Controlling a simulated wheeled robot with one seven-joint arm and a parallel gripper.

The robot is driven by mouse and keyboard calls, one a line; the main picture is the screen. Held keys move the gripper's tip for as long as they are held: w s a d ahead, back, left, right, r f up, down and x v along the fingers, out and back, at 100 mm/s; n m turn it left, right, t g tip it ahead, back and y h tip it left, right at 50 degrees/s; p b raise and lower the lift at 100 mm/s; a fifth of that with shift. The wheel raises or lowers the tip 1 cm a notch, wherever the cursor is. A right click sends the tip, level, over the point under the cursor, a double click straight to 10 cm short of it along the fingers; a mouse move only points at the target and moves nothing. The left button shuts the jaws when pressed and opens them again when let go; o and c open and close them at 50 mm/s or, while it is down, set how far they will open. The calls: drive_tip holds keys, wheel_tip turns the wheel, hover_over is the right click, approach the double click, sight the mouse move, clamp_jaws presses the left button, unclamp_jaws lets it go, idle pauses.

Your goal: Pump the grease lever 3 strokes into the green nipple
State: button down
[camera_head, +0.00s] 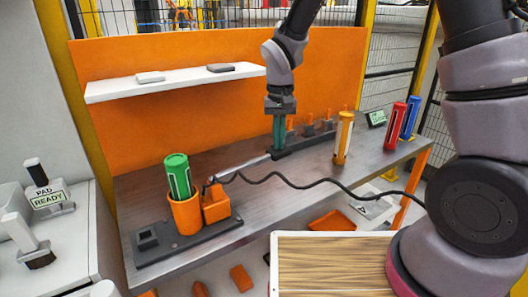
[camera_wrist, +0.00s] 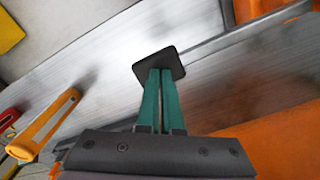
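The grease pump has a dark base plate (camera_head: 190,243), an orange cup (camera_head: 186,214) holding a green cartridge (camera_head: 178,175), and an orange block (camera_head: 215,205). Its grey lever (camera_head: 245,163) reaches right along the bench; it also shows in the wrist view (camera_wrist: 245,29). A dark square pad (camera_wrist: 158,54) is at the lever's end. My gripper (camera_head: 278,152) points down over that end, its teal fingers together with a thin gap. In the wrist view, the fingertips (camera_wrist: 160,72) overlap the pad; contact cannot be told. I cannot make out the green nipple.
A black hose (camera_head: 300,186) runs right from the pump and passes behind my arm. Orange (camera_head: 343,138), red (camera_head: 391,125) and blue (camera_head: 411,118) cartridges stand on the bench's right. A dark rack (camera_head: 308,140) lies behind. A white shelf (camera_head: 180,82) crosses the orange backboard.

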drive_tip(key=shift+s+f, duration=0.1)
drive_tip(key=shift+f, duration=1.3)
drive_tip(key=shift+r, duration=4.65)
drive_tip(key=shift+f, duration=1.75)
drive_tip(key=shift+f, duration=0.1)
drive_tip(key=shift+f, duration=2.75)
drive_tip(key=shift+r, duration=4.6)
